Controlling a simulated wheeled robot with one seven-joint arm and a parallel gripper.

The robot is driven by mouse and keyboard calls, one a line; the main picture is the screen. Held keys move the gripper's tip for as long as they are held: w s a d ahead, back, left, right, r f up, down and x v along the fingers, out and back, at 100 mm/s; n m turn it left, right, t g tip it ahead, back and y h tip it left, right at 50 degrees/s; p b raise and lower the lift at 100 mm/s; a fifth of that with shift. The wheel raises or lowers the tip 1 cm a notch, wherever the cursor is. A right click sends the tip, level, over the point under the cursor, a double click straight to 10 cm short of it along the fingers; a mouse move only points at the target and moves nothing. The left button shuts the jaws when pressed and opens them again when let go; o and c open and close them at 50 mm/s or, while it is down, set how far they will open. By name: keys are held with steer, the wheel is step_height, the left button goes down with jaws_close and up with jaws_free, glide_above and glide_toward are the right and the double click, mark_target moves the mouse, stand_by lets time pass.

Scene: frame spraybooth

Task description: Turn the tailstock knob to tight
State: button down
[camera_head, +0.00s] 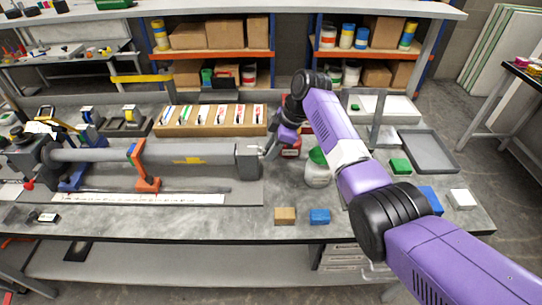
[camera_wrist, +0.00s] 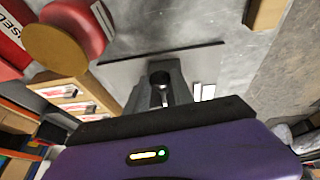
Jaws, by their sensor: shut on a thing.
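The grey tailstock block (camera_head: 248,160) stands at the right end of a long grey tube (camera_head: 190,152) on the bench fixture. My gripper (camera_head: 268,149) is at the right side of this block, reaching in from the right. In the wrist view my gripper (camera_wrist: 162,88) has its grey fingers close together, shut on a small part between them. This part is at the place of the tailstock knob, but the fingers hide most of it. Its turn position cannot be read.
A red container (camera_head: 291,150) and a white bottle with a green lid (camera_head: 317,170) stand close to my gripper's right. A cardboard rack of cards (camera_head: 210,121) is behind the tube. An orange clamp (camera_head: 146,182) holds the tube. Tan (camera_head: 285,215) and blue (camera_head: 320,216) blocks lie at the front edge.

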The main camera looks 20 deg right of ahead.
steer(key=shift+g+b, duration=0.6)
steer(key=shift+b, duration=0.45)
steer(key=c, duration=1.1)
jaws_free()
steer(key=shift+w, duration=0.1)
steer(key=shift+b+v, duration=0.65)
steer(key=shift+v, duration=3.25)
steer(key=shift+d+f, duration=0.15)
